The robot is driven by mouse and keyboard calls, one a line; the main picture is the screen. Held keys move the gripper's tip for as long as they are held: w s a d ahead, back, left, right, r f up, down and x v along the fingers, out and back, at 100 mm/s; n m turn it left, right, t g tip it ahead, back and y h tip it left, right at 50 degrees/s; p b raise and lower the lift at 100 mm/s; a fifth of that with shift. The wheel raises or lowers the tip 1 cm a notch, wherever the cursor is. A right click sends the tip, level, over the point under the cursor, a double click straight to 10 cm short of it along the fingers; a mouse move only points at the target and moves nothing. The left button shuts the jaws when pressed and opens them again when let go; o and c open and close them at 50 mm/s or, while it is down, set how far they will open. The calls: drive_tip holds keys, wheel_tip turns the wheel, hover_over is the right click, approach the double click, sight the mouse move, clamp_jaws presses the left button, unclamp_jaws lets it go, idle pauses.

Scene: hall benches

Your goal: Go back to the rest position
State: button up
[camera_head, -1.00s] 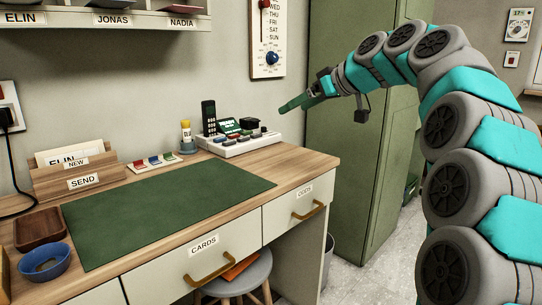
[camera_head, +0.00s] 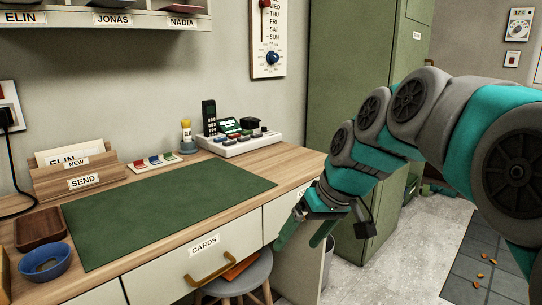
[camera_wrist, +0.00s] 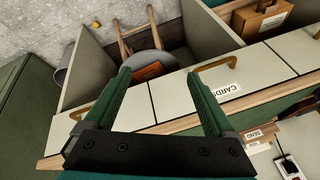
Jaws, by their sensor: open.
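My gripper (camera_head: 300,238) has green fingers and is open, with nothing between them. In the head view it points down in front of the right end of the wooden desk (camera_head: 290,170), hiding most of the right drawer. In the wrist view my gripper (camera_wrist: 160,76) has its two fingers spread wide over the desk's drawer fronts. A round grey stool (camera_wrist: 145,64) with an orange item (camera_wrist: 150,71) on its seat shows beyond and between the fingertips.
The CARDS drawer (camera_head: 165,262) is shut. A green mat (camera_head: 160,210) lies bare on the desk, with a phone dock (camera_head: 240,142) behind it. A blue bowl (camera_head: 44,262) and a letter rack (camera_head: 85,178) stand at left. A green cabinet (camera_head: 345,100) stands right of the desk.

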drive_tip(key=s+d+f+m+g+h, duration=0.1)
drive_tip(key=s+d+f, duration=0.2)
drive_tip(key=s+f, duration=0.2)
drive_tip(key=s+d+f+m+g+h, duration=0.2)
drive_tip(key=s+f, duration=0.4)
drive_tip(key=s, duration=0.6)
drive_tip(key=s+d+f+m+g+h, duration=0.1)
drive_tip(key=s+d+f, duration=0.3)
drive_tip(key=s, duration=0.5)
wheel_tip(320, 180, down, 2)
drive_tip(key=shift+d+f+g, duration=0.15)
drive_tip(key=shift+g, duration=0.15)
drive_tip(key=shift+s, duration=0.1)
